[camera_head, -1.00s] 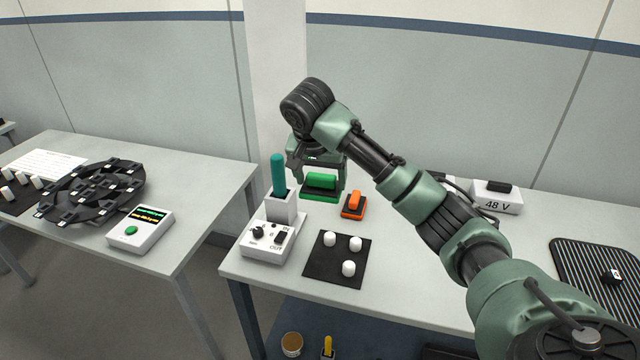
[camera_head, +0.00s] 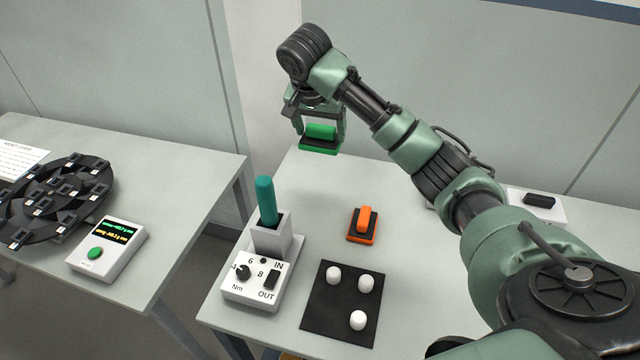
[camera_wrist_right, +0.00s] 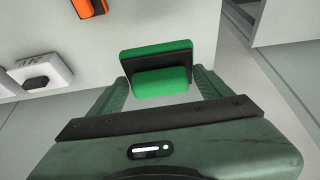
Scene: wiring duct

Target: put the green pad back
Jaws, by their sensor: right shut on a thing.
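The green pad (camera_head: 320,141) has a green grip block on a black and green base. My right gripper (camera_head: 319,128) is shut on its grip block and holds it in the air above the far left part of the right table. In the right wrist view the pad (camera_wrist_right: 160,82) sits between the fingertips of my right gripper (camera_wrist_right: 162,84). An orange pad (camera_head: 363,224) of like shape stands on the table nearer to the camera; it also shows at the top of the right wrist view (camera_wrist_right: 88,6). My left gripper is not in view.
A white control box (camera_head: 252,287) with a teal-handled tool (camera_head: 266,200) stands at the table's left edge. A black mat (camera_head: 341,303) with white pegs lies in front. A gap separates the left table (camera_head: 190,190), which bears a black round rack (camera_head: 62,195).

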